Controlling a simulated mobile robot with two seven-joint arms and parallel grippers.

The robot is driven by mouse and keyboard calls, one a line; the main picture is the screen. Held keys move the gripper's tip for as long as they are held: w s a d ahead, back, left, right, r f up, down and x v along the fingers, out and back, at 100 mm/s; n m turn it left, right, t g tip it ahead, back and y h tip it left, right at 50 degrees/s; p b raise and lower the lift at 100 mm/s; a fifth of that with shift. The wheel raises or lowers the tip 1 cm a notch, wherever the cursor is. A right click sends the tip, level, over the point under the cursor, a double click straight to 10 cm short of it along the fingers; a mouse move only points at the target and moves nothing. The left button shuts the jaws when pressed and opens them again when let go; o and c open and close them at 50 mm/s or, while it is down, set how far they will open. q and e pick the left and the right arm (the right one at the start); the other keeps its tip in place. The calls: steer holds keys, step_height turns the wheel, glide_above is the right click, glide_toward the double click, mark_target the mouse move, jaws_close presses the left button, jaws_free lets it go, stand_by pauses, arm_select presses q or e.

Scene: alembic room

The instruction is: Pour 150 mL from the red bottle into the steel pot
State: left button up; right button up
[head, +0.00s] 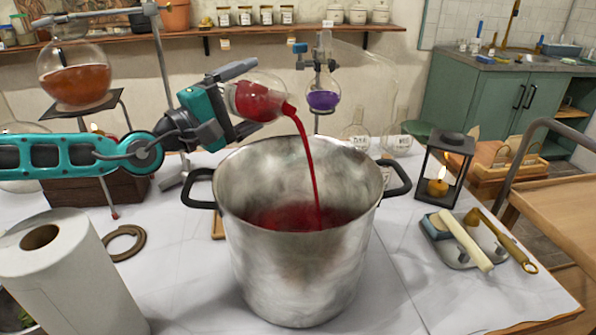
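The steel pot (297,262) stands on the white-covered table in the middle of the head view, with a black handle on each side. My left gripper (236,98) comes in from the left above the pot's left rim. It is shut on the red bottle (257,97), a clear glass vessel tilted with its mouth to the right. A stream of red liquid (308,155) runs from the mouth down into the pot. Red liquid (290,216) shows inside at the bottom. The gripper partly hides the bottle's base. My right gripper is not in view.
A paper towel roll (70,275) stands at the front left. A lantern with a lit candle (443,172) and a tray with brushes (468,246) are to the right. A round flask of purple liquid (323,97) is behind the pot; a flask of amber liquid (76,78) is at left.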

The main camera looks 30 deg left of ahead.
arm_select(q)
steer(key=shift+r, duration=0.15)
stand_by(0.8)
steer(key=shift+m+b, duration=0.35)
steer(key=shift+m, duration=0.05)
stand_by(0.5)
stand_by(0.4)
